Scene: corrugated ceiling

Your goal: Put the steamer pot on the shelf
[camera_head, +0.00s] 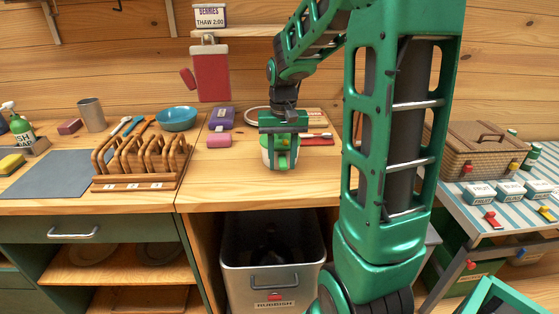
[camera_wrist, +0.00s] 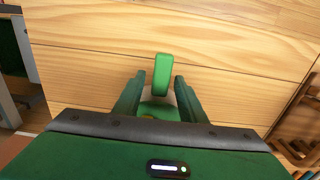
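A small cream and green pot (camera_head: 266,152), which I take for the steamer pot, is near the front of the wooden counter, directly under my gripper (camera_head: 284,147). In the wrist view its green handle (camera_wrist: 162,75) points away from the palm, between my two fingers (camera_wrist: 160,88). The fingers stand apart, with a narrow gap on each side of the handle. A little of the pale body shows below it; the palm hides the rest. I cannot tell whether the pot rests fully on the wood. Low open shelves (camera_head: 104,263) are at lower left.
A wooden rack (camera_head: 140,167) and a blue bowl (camera_head: 176,118) stand left on the counter. Purple and pink blocks (camera_head: 218,141) lie behind the pot to the left. A rubbish bin (camera_head: 272,272) is below the counter. A basket (camera_head: 487,149) is at right. Plates (camera_head: 157,252) sit on the low shelf.

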